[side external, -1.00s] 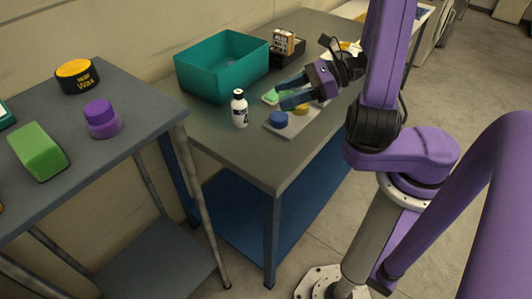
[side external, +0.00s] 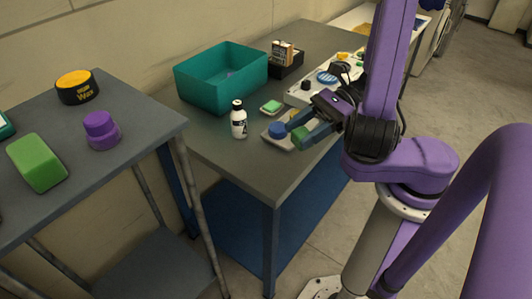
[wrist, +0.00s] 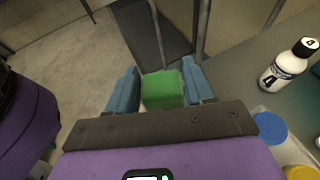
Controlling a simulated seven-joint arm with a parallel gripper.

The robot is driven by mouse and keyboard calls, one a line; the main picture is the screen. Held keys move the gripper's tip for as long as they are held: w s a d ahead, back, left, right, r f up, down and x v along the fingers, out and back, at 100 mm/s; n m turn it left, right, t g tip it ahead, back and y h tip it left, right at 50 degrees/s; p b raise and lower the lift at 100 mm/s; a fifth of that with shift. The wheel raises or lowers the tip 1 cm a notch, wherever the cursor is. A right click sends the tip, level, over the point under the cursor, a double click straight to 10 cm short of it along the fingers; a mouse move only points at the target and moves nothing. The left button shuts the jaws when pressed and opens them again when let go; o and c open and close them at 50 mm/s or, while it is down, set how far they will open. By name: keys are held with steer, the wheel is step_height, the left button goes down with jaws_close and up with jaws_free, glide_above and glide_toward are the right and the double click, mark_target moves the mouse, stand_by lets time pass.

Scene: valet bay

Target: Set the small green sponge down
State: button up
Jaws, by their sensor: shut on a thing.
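My gripper (side external: 297,132) is shut on the small green sponge (wrist: 162,90), a green block between its blue fingers. The sponge also shows in the side external view (side external: 301,137), partly hidden by the fingers. It is held near the front edge of the grey workbench (side external: 252,168), beside a grey tray (side external: 272,140) with a blue-lidded pot (side external: 277,130) and a yellow pot (wrist: 300,172). In the wrist view, floor shows beyond the sponge. Its height over the bench is hard to tell.
A white bottle (side external: 239,120), a flat green-topped item (side external: 271,107) and a teal bin (side external: 205,92) stand on the bench. A black box (side external: 285,65) is behind. A side table (side external: 125,165) holds a larger green sponge (side external: 37,162), purple pot (side external: 101,131) and wax tin (side external: 77,87).

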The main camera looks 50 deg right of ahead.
steer(key=w+f, duration=0.2)
steer(key=w+a+f, duration=0.1)
steer(key=w+f, duration=0.1)
steer(key=w, duration=0.1)
steer(key=w+f, duration=0.2)
steer(key=w, duration=0.1)
steer(key=shift+a+f, duration=0.3)
steer(key=shift+f, duration=0.05)
steer(key=shift+w+a+f, duration=0.1)
steer(key=shift+w+f, duration=0.45)
steer(key=shift+f, duration=1.6)
steer(key=shift+f, duration=0.15)
steer(key=o, duration=1)
